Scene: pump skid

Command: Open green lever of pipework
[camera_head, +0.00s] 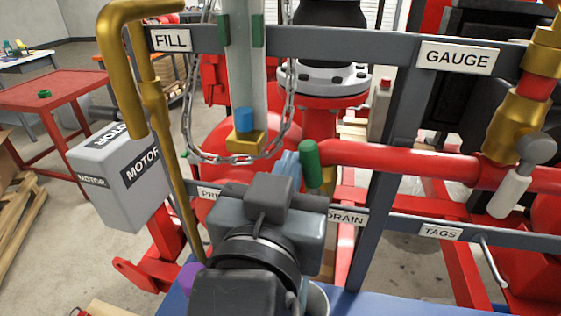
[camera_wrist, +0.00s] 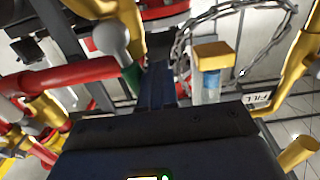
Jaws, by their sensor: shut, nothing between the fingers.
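The green lever (camera_head: 310,165) stands near upright just right of my gripper, above the DRAIN label (camera_head: 347,217). Its lower end is hidden behind my wrist. In the wrist view the green lever (camera_wrist: 133,74) shows partly, joined to a rounded grey hub (camera_wrist: 110,38) beside yellow valve parts. My gripper (camera_head: 288,160) has its blue fingers together and empty, close to the lever's left side. In the wrist view the shut fingers (camera_wrist: 157,85) are right of the lever; I cannot tell whether they touch it.
A red pipe (camera_head: 410,160) runs right to a brass valve with a white handle (camera_head: 510,193). Grey rails with FILL (camera_head: 171,40) and GAUGE (camera_head: 458,57) labels cross above. A grey MOTOR box (camera_head: 120,180) stands left.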

